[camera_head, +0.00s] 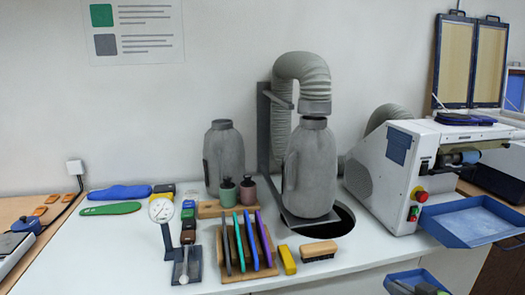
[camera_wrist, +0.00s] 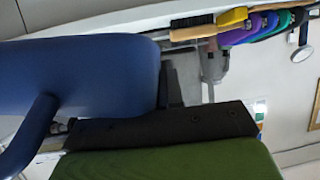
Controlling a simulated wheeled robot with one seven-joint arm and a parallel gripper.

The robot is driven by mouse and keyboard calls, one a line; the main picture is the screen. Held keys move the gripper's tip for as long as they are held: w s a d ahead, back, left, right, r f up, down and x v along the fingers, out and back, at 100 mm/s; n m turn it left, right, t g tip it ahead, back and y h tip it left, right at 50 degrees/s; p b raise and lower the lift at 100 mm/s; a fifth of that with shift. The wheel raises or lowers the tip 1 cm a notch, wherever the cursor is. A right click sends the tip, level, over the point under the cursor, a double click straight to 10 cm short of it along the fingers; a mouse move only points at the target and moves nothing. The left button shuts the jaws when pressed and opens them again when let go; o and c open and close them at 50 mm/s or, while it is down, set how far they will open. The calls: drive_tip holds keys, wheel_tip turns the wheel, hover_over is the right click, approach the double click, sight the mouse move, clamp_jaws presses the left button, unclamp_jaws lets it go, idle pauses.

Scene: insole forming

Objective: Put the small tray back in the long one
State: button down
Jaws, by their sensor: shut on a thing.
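The long blue tray (camera_head: 472,222) sits under the front of the white machine at the right of the head view, and its visible floor looks bare. A smaller blue tray (camera_head: 404,277) shows at the bottom edge of the head view, apart from the long tray and nearer to me, partly cut off. My gripper (camera_wrist: 160,125) is shut on the small tray; its fingers are hard to make out. In the wrist view a large blue rounded shape fills the left and a green slab lies at the bottom; I cannot tell what either is.
The white machine (camera_head: 405,170) stands behind the long tray. A wooden rack (camera_head: 240,272) with coloured tools, a yellow block (camera_head: 287,260) and a brush (camera_head: 318,250) stand on the white table to the left. A round hole (camera_head: 340,222) opens in the tabletop.

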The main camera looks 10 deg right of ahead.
drive_tip(key=a+f+n+y, duration=0.1)
drive_tip(key=a+f, duration=0.3)
drive_tip(key=a, duration=0.4)
drive_tip(key=s+a+f+n+g+y, duration=0.1)
drive_tip(key=a+f+n+y, duration=0.1)
drive_tip(key=a+f, duration=0.3)
drive_tip(key=a+y, duration=0.1)
drive_tip(key=a, duration=0.3)
drive_tip(key=shift+a+n+g, duration=0.25)
drive_tip(key=shift+n+g, duration=0.05)
drive_tip(key=shift+s, duration=0.1)
